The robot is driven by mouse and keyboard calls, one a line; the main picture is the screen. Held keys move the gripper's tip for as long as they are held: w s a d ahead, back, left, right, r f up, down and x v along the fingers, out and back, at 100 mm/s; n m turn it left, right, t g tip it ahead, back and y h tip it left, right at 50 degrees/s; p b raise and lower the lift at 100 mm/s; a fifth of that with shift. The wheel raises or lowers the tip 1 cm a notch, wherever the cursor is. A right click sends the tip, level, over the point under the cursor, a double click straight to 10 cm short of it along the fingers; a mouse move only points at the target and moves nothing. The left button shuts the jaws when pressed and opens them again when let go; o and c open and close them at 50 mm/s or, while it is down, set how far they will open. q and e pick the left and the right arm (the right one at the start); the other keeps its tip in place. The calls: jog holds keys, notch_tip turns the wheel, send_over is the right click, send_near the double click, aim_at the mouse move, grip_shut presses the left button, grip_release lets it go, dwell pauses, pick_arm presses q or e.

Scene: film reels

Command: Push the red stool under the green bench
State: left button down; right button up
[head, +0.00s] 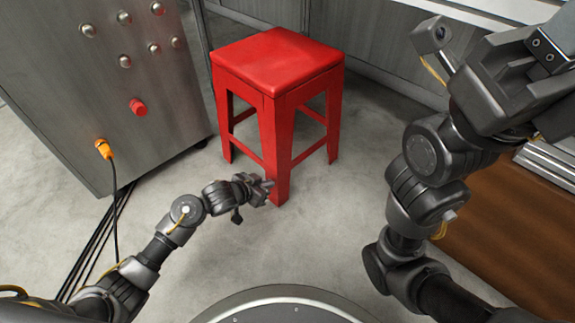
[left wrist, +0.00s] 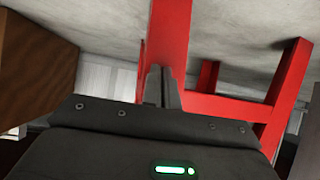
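The red stool (head: 275,66) stands upright on the grey floor in the middle of the head view, with a square seat and four-sided leg frame. My left gripper (head: 267,186) is low at its nearest front leg, at or very close to it; contact is not certain. In the left wrist view, the fingers (left wrist: 160,86) are close together and look shut, with the red stool leg (left wrist: 170,40) right in front of them. Nothing shows between them. My right gripper (head: 515,85) is raised at the upper right, its fingers not discernible. No green bench shows in either view.
A metal cabinet (head: 95,75) with knobs, a red button and an orange plug (head: 103,148) stands at the left, cables on the floor beside it. Grey panels (head: 375,40) close off the back. A brown wooden block (head: 500,225) is at the right. The floor around the stool is clear.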

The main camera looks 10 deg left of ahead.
aim_at(273, 175)
pick_arm(q)
jog(key=shift+w+d, duration=0.7)
jog(key=shift+w, duration=0.3)
jog(key=shift+w+d, duration=0.7)
jog(key=shift+w, duration=0.3)
jog(key=shift+w+d+f+b, duration=0.1)
jog(key=shift+w+d+b, duration=0.15)
jog(key=shift+w+d, duration=0.4)
jog(key=shift+w+d+b, duration=0.25)
jog(key=shift+w+d, duration=0.1)
jog(key=shift+w, duration=0.45)
jog(key=shift+s+p, duration=0.1)
jog(key=shift+p, duration=0.25)
jog(key=p+v, duration=0.4)
jog(key=f+p+v, duration=0.1)
jog(key=p+v, duration=0.1)
jog(key=shift+s+a+f, duration=0.1)
jog(key=shift+s+a, duration=0.1)
jog(key=shift+a, duration=0.05)
jog(key=shift+s+a+p, duration=0.2)
jog(key=shift+s+p, duration=0.1)
jog(key=shift+p, duration=0.3)
jog(key=shift+s+a, duration=0.15)
jog(key=shift+s, duration=0.05)
jog(key=shift+f, duration=0.1)
